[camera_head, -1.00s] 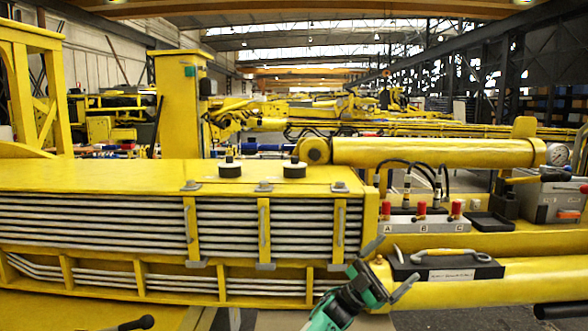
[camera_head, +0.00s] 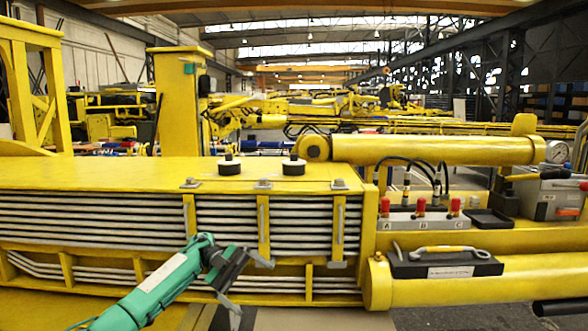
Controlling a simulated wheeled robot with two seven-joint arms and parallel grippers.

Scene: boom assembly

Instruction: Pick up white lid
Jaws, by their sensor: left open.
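My left gripper (camera_head: 250,288), on a green arm from the lower left, is open and empty. It is in front of the boom's slatted side, below and apart from both pieces. My right gripper is not in view.
The yellow boom (camera_head: 130,180) fills the left and middle. To the right are a valve block with red-topped fittings marked A, B, C (camera_head: 423,222), a black box with a handle (camera_head: 440,265), a yellow cylinder (camera_head: 430,151) and a gauge (camera_head: 557,152).

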